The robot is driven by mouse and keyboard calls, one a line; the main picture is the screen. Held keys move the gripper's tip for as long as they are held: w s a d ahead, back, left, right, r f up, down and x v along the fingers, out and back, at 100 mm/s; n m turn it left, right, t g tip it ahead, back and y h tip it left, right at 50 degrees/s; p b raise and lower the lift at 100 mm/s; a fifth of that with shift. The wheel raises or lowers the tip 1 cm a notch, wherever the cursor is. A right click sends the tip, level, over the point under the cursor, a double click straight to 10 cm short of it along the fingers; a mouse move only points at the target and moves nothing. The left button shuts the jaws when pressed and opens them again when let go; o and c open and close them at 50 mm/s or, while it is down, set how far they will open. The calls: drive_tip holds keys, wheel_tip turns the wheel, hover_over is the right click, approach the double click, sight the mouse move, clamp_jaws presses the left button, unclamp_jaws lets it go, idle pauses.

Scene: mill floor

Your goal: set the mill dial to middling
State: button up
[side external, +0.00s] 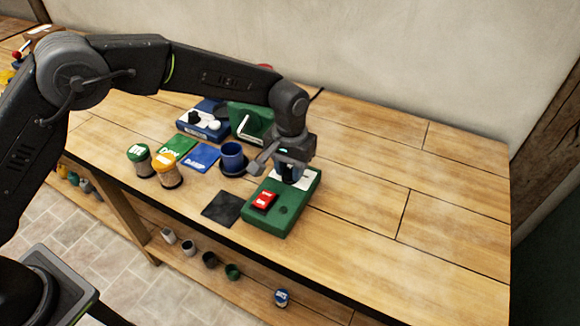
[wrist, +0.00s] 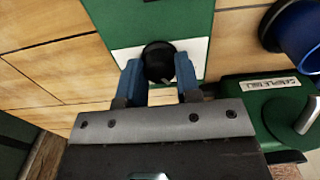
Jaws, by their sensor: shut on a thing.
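The mill is a flat green box (side external: 290,218) on the wooden bench in the side view, with a red rocker switch (side external: 264,201) at its near end. Its white dial plate (wrist: 188,48) shows in the wrist view, with the round black dial (wrist: 158,62) on it. My gripper (wrist: 158,72) points down over the plate, its blue fingers shut on the dial from both sides. In the side view my gripper (side external: 288,172) hides the dial. No dial markings are readable, so I cannot tell its setting.
A blue cup (side external: 232,155) stands on a dark saucer close left of my gripper. A green stand (side external: 250,121) and a blue box (side external: 196,125) are behind. Two lidded jars (side external: 168,172) (side external: 139,158) and a black mat (side external: 222,209) lie left. The bench at right is clear.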

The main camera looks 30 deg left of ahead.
sight(289, 170)
drive_tip(key=m, duration=0.5)
drive_tip(key=shift+m, duration=0.4)
idle(0.3)
drive_tip(key=o, duration=0.9)
drive_tip(key=shift+o, duration=0.2)
drive_tip(key=shift+r, duration=0.1)
wheel_tip(289, 170, up, 14)
drive_tip(key=shift+a, duration=0.1)
